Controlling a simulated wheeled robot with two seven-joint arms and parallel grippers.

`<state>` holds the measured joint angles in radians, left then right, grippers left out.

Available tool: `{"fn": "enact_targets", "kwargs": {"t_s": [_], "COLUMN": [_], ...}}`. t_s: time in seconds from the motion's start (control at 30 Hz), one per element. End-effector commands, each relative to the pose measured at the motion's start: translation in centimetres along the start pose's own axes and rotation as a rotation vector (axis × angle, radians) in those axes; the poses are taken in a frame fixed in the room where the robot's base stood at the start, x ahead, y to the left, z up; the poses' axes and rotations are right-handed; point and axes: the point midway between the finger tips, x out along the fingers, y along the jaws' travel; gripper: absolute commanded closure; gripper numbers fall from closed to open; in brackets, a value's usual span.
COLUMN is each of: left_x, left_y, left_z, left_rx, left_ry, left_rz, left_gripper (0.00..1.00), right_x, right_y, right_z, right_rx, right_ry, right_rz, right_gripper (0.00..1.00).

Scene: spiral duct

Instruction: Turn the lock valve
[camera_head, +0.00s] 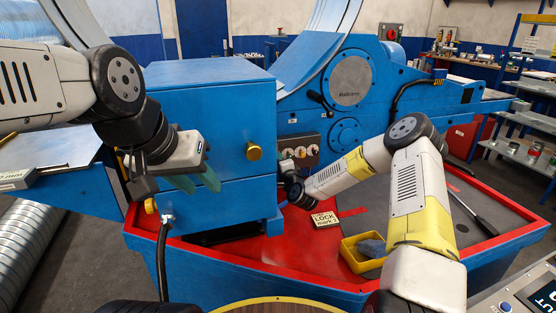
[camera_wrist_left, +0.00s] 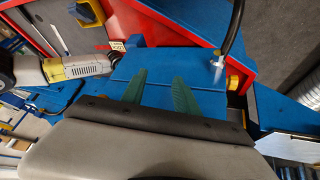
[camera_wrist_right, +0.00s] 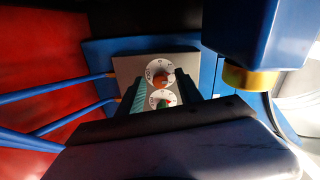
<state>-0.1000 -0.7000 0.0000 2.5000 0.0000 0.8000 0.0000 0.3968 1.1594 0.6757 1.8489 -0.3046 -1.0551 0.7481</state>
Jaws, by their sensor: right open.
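A panel with several round white-faced dials (camera_head: 300,152) is on the front of the blue machine. In the right wrist view one dial (camera_wrist_right: 160,73) with a dark orange-red centre shows above a second dial (camera_wrist_right: 162,98) with red and green marks. I cannot tell which is the lock valve. My right gripper (camera_wrist_right: 162,86) is open, its fingers on either side of these dials; contact is unclear. In the head view it is mostly hidden behind its wrist. A small sign (camera_head: 325,219) reads "LOCK mark 2". My left gripper (camera_head: 196,181) is open and empty before the blue box.
A brass knob (camera_head: 253,152) sticks out from the blue box (camera_head: 215,110), close to the right gripper. A yellow bin (camera_head: 352,257) and a black-handled tool (camera_head: 485,225) lie on the red-edged tray. A black hose (camera_head: 162,255) hangs below the left gripper.

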Motion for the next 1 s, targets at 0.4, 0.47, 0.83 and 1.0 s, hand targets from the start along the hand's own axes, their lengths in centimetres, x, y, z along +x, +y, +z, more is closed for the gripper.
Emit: {"fn": "enact_targets", "kwargs": {"t_s": [0.4,0.47,0.83,1.0], "left_x": [0.0,0.0,0.0,0.0], "left_y": [0.0,0.0,0.0,0.0], "left_z": [0.0,0.0,0.0,0.0], "left_rx": [0.000,0.000,0.000,0.000], "left_ry": [0.000,0.000,0.000,0.000], "left_rz": [0.000,0.000,0.000,0.000], "left_gripper": [0.64,0.64,0.64,0.64], "right_x": [-6.0,-6.7,-7.8,-7.8], "right_y": [0.1,0.1,0.1,-0.4], "right_z": [-0.1,-0.1,0.0,0.1], "right_rx": [0.000,0.001,0.000,-0.027], "right_ry": [0.000,0.000,0.000,-0.016], "right_rz": [0.002,0.003,0.001,0.009], "right_gripper": [0.58,0.58,0.58,0.58]}}
